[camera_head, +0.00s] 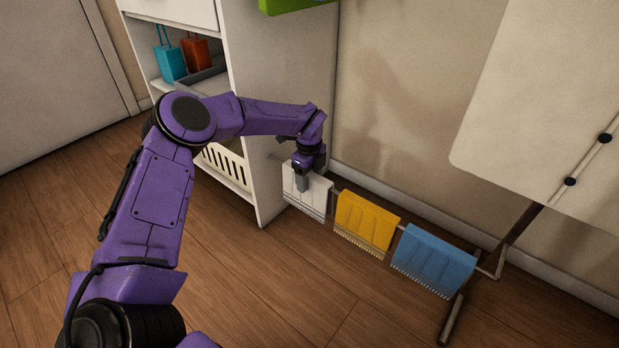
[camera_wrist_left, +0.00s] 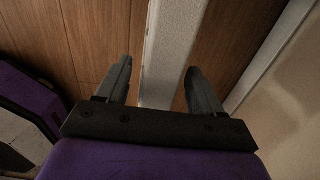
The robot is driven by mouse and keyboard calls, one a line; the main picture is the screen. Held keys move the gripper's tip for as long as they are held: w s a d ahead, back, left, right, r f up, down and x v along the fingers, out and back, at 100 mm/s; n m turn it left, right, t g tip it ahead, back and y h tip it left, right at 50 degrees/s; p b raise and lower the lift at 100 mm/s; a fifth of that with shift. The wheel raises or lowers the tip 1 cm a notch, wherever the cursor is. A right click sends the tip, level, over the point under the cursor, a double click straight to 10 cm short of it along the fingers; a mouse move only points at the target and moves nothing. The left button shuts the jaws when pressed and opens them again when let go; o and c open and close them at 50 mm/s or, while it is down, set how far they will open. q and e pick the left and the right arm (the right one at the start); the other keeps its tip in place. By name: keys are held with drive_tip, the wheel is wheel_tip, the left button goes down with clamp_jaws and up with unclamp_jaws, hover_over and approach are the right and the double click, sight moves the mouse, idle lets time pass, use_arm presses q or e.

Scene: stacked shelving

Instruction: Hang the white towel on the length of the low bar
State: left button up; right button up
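The white towel (camera_head: 318,203) hangs draped over the low bar (camera_head: 402,228) at its left end, beside the shelf unit. Its fringed lower edge shows. My left gripper (camera_head: 303,184) is at the white towel's top and covers part of it. In the left wrist view my left gripper (camera_wrist_left: 158,85) has its two fingers spread wide apart. A pale strip, which looks like the white towel (camera_wrist_left: 175,50), runs between and beyond the fingers without visible contact. My right gripper is not in view.
A yellow towel (camera_head: 366,222) and a blue towel (camera_head: 433,260) hang farther right on the bar. A white shelf unit (camera_head: 275,75) stands left of the bar. The wall (camera_head: 400,90) is close behind. A white board (camera_head: 560,110) hangs over the right side. Floor in front is clear.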

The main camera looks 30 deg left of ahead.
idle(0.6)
use_arm(q)
drive_tip(key=shift+r+p, duration=2.35)
drive_tip(key=shift+r, duration=0.7)
drive_tip(key=o, duration=0.6)
drive_tip(key=shift+c, duration=0.2)
drive_tip(key=shift+f, duration=0.1)
